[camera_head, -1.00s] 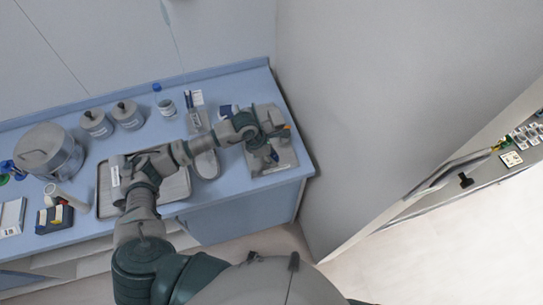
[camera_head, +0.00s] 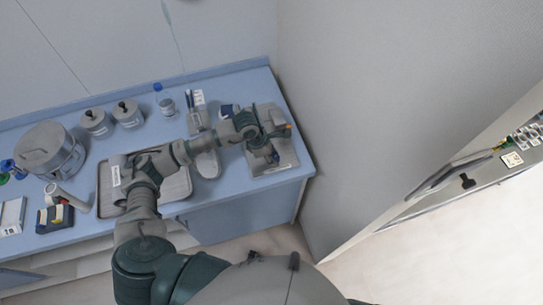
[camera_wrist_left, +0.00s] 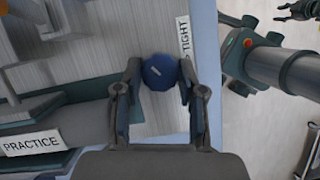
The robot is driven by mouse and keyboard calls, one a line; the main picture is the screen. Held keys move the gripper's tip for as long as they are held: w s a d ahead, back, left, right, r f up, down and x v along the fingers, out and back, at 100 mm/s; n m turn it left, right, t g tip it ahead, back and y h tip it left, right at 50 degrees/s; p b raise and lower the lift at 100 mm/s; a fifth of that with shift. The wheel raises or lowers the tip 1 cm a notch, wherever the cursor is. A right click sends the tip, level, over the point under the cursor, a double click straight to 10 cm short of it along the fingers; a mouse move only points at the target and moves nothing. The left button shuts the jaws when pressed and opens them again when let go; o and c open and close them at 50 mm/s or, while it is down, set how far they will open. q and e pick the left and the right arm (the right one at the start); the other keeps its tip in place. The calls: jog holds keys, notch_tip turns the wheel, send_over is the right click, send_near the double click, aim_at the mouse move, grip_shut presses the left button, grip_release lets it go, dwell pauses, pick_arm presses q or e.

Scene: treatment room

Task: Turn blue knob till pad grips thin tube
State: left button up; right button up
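The blue knob (camera_wrist_left: 159,72) shows in the left wrist view with a pale mark on its top, beside a label reading TIGHT (camera_wrist_left: 185,37). My left gripper (camera_wrist_left: 160,77) has one finger on each side of it, very close; I cannot tell whether they press on it. In the head view, my left gripper (camera_head: 262,140) is over a grey board (camera_head: 287,160) at the counter's right end and hides much of it. I cannot make out the pad or thin tube. A dark claw shape (camera_wrist_left: 300,11) at the wrist view's top right may be my right gripper; its state is unclear.
A grey tray (camera_head: 104,193) lies under my left arm. Lidded jars (camera_head: 127,115), a small bottle (camera_head: 165,103) and a large round canister (camera_head: 48,150) stand further back or left on the blue counter. A PRACTICE label (camera_wrist_left: 31,142) shows in the left wrist view. A wall rises right of the counter.

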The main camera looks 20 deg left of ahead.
pick_arm(q)
jog(key=o, duration=0.4)
jog(key=shift+w+d+r, duration=0.15)
jog(key=shift+r, duration=0.05)
jog(key=shift+c, duration=0.2)
jog(key=shift+d+f, duration=0.1)
pick_arm(e)
jog(key=shift+d, duration=0.15)
jog(key=shift+d+f, duration=0.1)
pick_arm(q)
jog(key=v, duration=1.2)
